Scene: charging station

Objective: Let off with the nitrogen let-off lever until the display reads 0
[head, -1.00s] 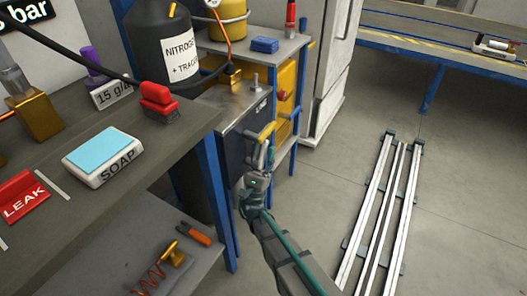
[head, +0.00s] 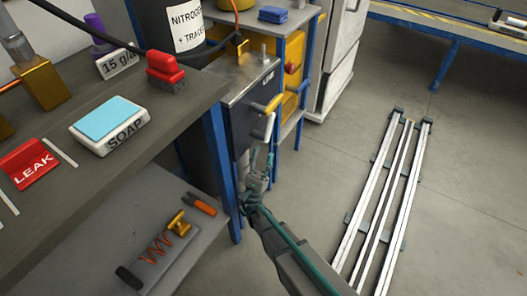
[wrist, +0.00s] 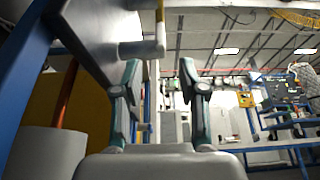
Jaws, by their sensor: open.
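A grey metal box (head: 240,88) below the nitrogen bottle (head: 170,25) carries two handles on its front. One handle is yellow (head: 272,104), the other is pale grey (head: 264,128). I cannot tell which is the let-off lever. My gripper (head: 260,158) is open and empty, just below the grey handle, its fingers pointing up. In the wrist view my gripper (wrist: 163,85) shows its two fingers apart, with a grey rod (wrist: 140,49) and a yellow bar (wrist: 160,22) above the left finger. The gap between the fingers holds nothing. The display is out of view.
A workbench (head: 190,100) at left holds a soap box (head: 110,125) and a red leak block (head: 28,163). Its lower shelf (head: 95,225) carries small tools. Blue posts (head: 222,175) stand close left of my arm. Floor rails (head: 385,200) lie at right; floor between is clear.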

